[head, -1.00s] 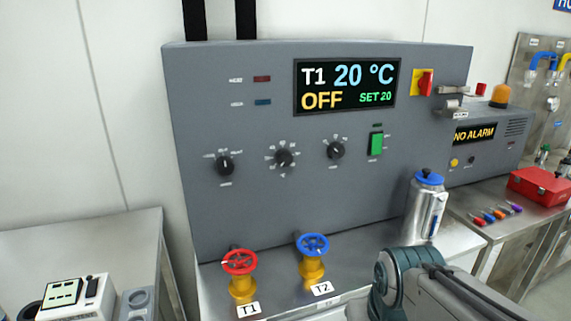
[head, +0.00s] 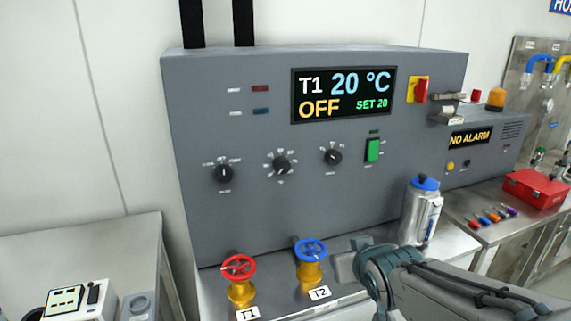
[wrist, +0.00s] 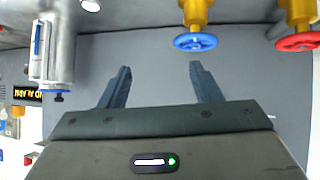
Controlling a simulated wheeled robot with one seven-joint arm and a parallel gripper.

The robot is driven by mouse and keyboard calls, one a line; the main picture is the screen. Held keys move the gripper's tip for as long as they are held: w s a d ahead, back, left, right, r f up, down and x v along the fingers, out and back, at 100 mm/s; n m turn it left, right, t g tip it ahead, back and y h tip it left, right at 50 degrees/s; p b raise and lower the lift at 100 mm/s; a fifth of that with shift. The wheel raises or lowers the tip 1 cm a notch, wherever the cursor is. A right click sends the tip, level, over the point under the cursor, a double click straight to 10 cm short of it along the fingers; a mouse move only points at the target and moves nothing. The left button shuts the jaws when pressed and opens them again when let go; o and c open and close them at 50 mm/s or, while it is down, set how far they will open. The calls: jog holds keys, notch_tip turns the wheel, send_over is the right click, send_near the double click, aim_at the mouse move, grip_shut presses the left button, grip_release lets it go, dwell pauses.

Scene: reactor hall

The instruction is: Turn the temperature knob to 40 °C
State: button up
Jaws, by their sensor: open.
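The grey control panel (head: 230,215) fills the middle of the head view. Its display (head: 343,96) reads T1 20 °C, OFF, SET 20. Three black knobs sit in a row below it. The middle knob (head: 282,165) has a ring of scale marks and looks like the temperature knob; its small lettering is too blurred to read. My gripper (wrist: 160,82) is open and empty in the wrist view, its two fingers apart before bare grey panel. In the head view my arm is at the lower right, below and right of the knobs. No knob shows in the wrist view.
A red valve wheel (head: 239,267) and a blue valve wheel (head: 310,250) stand below the panel, left of my arm. A silver bottle with a blue cap (head: 422,212) stands close on the right. A green switch (head: 373,150) is right of the knobs.

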jog(key=w+a+r+n+t+y+p, duration=0.1)
jog(key=w+a+r+n+t+y, duration=0.2)
jog(key=r, duration=0.4)
jog(key=n+t+y+p, duration=0.1)
jog(key=n+t+y, duration=0.1)
jog(key=t+y, duration=0.1)
send_near(284, 166)
jog(key=p+x, duration=0.3)
jog(key=x, duration=0.5)
jog(key=shift+w+a+p, duration=0.1)
jog(key=shift+w+p, duration=0.15)
jog(key=shift+p, duration=0.1)
jog(key=shift+c, duration=0.4)
jog(key=c, duration=0.9)
